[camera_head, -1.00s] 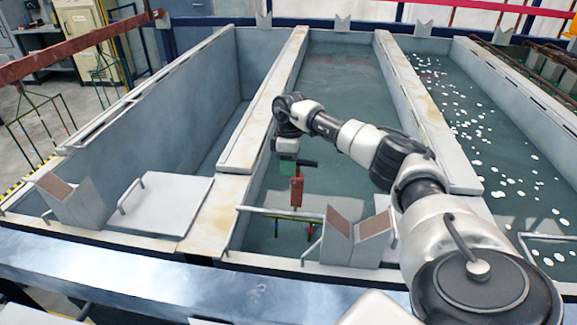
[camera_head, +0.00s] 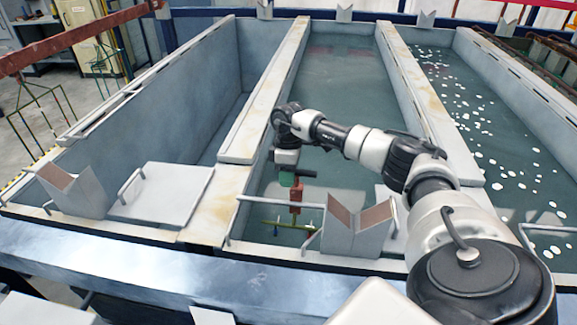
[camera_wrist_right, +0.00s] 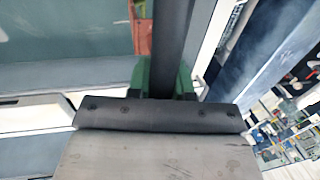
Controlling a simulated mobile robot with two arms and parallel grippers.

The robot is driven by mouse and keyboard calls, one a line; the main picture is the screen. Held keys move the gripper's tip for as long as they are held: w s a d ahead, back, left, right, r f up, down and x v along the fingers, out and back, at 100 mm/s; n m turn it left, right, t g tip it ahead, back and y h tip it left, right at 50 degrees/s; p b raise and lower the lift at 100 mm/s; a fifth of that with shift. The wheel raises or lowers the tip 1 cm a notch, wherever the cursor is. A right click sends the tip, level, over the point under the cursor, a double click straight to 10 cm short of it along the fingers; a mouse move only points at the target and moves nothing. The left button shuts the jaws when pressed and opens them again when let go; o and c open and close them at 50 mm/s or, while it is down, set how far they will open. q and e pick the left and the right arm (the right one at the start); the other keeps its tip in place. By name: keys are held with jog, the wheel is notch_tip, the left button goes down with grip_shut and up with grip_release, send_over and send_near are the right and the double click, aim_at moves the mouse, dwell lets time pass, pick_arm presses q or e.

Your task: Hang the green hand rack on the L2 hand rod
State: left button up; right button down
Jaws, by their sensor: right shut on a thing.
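My right gripper (camera_head: 288,178) hangs pointing down over the middle tank, near its front end. It is shut on the dark handle bar of the hand rack. In the wrist view the green fingers (camera_wrist_right: 163,78) close around the dark bar, with a red part beyond. The rack has a red upright piece (camera_head: 296,194) and a lower green-yellow bar (camera_head: 285,226). A thin grey rod (camera_head: 262,201) crosses the tank's front end, overlapping the red piece in the picture; I cannot tell whether they touch. No rod label is readable. My left gripper is not in view.
A V-shaped support (camera_head: 345,226) stands just right of the rack, and another (camera_head: 75,195) stands left. The left tank (camera_head: 180,115) looks empty. The right tank holds liquid with white floating pieces (camera_head: 497,150). Wire racks (camera_head: 40,105) hang from a red beam (camera_head: 85,38).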

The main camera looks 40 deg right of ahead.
jog(key=shift+s+a+r+p, duration=0.15)
jog(key=shift+s+a+p, duration=0.4)
jog(key=shift+a+p, duration=0.2)
jog(key=shift+s+a+f, duration=0.1)
jog(key=shift+a+f, duration=0.05)
jog(key=shift+f, duration=0.1)
jog(key=shift+w+d+b+x, duration=0.1)
jog(key=shift+b+x, duration=0.25)
jog(key=shift+x, duration=0.4)
jog(key=shift+w+d+b+x, duration=0.15)
jog(key=shift+b+x, duration=0.15)
jog(key=shift+x, duration=0.45)
jog(key=shift+f, duration=0.1)
